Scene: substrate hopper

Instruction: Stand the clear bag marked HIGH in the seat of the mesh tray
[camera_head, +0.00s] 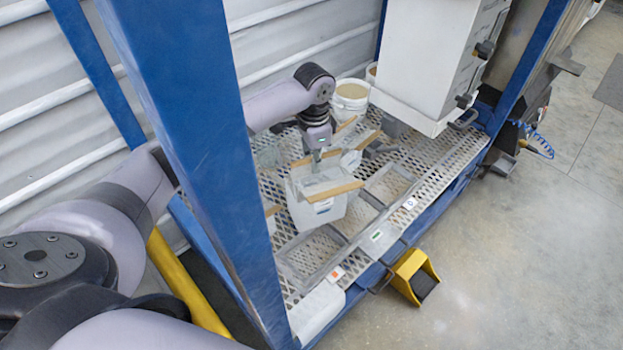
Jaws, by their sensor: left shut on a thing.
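A clear, whitish bag (318,212) with tan wooden bars along its top hangs or stands over the mesh tray (432,160). A small label shows on its front, too small to read, so I cannot confirm HIGH. My left gripper (316,158) points down at its top and is shut on it; the fingertips are partly hidden. The tray has rectangular framed seats: one at the front left (312,254), one at the right (390,184), and one between them partly hidden by the bag. I cannot tell whether the bag touches the tray. My right gripper is out of view.
Another clear bag with wooden bars (352,160) is close behind. A white bucket (350,100) stands at the back. A blue post (195,130) crosses the left. A white machine housing (430,60) overhangs the tray's far end. A yellow pedal (412,277) is on the floor.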

